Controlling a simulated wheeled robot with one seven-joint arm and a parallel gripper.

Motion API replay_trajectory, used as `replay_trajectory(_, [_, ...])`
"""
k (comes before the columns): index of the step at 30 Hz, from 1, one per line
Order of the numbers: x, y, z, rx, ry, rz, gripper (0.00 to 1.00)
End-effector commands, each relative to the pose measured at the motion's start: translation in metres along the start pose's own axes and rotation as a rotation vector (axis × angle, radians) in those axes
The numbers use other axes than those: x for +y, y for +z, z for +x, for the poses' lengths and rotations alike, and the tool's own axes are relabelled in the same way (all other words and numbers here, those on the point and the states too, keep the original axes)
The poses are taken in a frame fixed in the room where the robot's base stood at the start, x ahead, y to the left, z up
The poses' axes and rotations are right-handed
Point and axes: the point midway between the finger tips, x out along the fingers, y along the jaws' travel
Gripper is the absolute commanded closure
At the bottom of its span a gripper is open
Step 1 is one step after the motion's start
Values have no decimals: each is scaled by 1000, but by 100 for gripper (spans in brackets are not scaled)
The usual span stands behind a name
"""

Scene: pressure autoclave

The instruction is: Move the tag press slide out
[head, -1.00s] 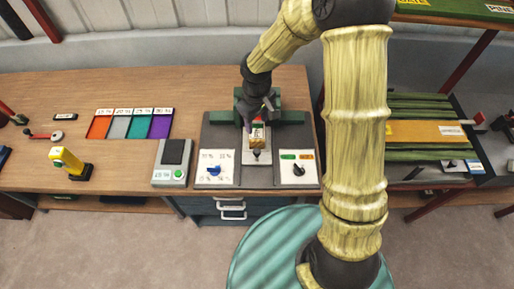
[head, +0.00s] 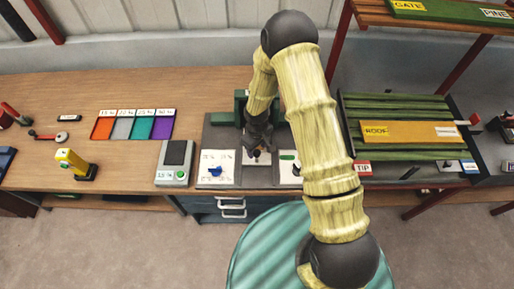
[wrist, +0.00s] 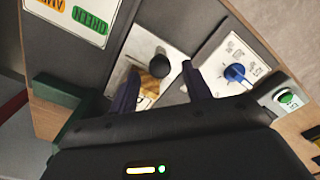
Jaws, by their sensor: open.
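The tag press is a dark grey unit with green blocks (head: 240,104) at its back, partly behind my arm. In the wrist view its slide shows as a white plate (wrist: 178,57) with a round black knob (wrist: 160,66). A small wooden piece (wrist: 148,86) sits beside the knob. My gripper (wrist: 160,88) is open, with one dark finger on each side of the wooden piece and knob area. Whether the fingers touch anything cannot be told. In the head view my gripper (head: 258,146) hangs over the slide and hides most of it.
A dial panel with a blue knob (wrist: 235,73) lies beside the slide. A green and amber label panel (wrist: 75,18) is on the other side.

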Motion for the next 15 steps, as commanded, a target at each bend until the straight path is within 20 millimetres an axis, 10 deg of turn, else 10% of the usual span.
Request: replay_trajectory(15, [0, 0, 18, 1, 0, 0, 53])
